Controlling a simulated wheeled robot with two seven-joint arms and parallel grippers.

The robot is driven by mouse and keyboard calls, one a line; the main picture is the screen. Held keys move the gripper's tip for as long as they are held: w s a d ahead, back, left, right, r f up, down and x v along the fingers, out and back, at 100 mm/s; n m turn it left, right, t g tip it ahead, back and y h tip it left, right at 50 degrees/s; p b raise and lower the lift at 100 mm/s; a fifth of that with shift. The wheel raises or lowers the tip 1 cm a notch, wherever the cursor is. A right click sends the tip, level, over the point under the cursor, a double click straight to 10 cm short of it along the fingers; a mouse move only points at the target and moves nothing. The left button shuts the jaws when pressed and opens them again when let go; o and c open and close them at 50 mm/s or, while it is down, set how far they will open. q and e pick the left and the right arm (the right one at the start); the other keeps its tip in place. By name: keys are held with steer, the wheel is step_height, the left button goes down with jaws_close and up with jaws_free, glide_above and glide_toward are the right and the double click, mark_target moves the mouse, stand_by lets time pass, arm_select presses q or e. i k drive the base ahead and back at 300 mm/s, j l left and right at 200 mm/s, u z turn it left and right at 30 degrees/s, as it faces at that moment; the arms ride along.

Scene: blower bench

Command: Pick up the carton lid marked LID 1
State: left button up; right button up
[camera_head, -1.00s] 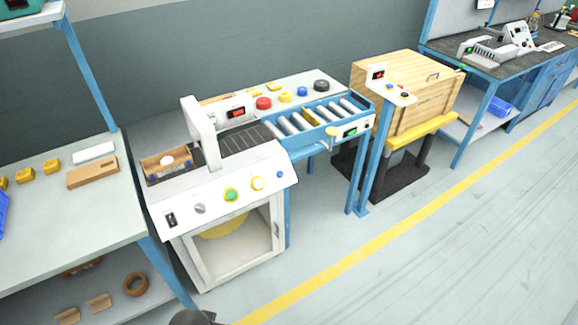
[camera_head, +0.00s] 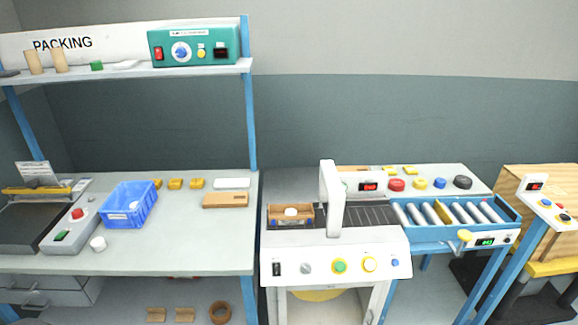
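No marking LID 1 can be read anywhere, so I cannot tell which thing is the carton lid. A flat brown cardboard-coloured piece (camera_head: 226,200) lies on the right part of the packing bench (camera_head: 190,250). A small open brown carton (camera_head: 275,217) with a white round item (camera_head: 291,212) in it sits at the left end of the white machine (camera_head: 335,255). Two small tan pieces (camera_head: 155,314) (camera_head: 184,314) lie on the bench's lower shelf. Neither of my grippers is in view.
A blue bin (camera_head: 129,206) and several yellow blocks (camera_head: 175,184) stand on the bench, with a pale flat item (camera_head: 231,184) behind the brown piece. A roller conveyor (camera_head: 450,213) extends right of the machine. The bench's front middle is clear.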

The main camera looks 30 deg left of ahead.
mark_target(232, 200)
steer(key=u, duration=1.25)
